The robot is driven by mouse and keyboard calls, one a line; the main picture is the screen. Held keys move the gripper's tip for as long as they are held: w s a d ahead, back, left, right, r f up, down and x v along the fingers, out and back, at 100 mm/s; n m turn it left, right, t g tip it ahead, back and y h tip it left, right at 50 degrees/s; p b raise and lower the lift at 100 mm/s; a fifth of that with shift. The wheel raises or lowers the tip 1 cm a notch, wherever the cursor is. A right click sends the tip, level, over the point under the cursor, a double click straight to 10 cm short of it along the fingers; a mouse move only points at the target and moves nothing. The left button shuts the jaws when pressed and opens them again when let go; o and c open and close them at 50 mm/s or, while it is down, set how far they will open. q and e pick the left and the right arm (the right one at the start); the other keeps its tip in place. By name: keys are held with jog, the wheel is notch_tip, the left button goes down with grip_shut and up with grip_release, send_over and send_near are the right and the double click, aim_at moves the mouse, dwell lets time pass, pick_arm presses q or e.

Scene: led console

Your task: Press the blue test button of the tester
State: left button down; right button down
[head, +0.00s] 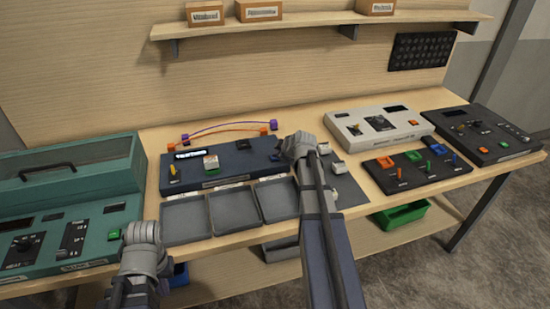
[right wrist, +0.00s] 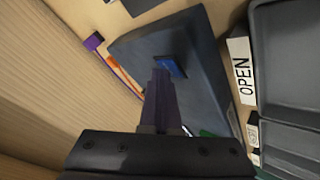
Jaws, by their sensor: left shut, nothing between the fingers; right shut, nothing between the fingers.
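The tester (head: 225,165) is a dark navy box in the middle of the table, with a lit display (head: 190,154) at its left. Its blue test button (right wrist: 172,67) shows in the right wrist view, partly covered by my right fingers; in the head view a sliver of blue (head: 276,157) shows beside my right gripper. My right gripper (head: 292,150) is shut and empty, over the tester's right end. Its tips (right wrist: 160,68) are at the button; I cannot tell whether they touch it. My left gripper (head: 143,232) is shut and empty, in front of the teal console.
A teal console (head: 85,225) stands left; a white device (head: 375,125) and dark panels (head: 410,170) stand right.

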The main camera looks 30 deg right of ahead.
jog(key=shift+r+p, duration=0.85)
jog(key=shift+p, duration=0.05)
notch_tip(320, 180, up, 5)
jog(key=p, duration=0.5)
dwell(0.7)
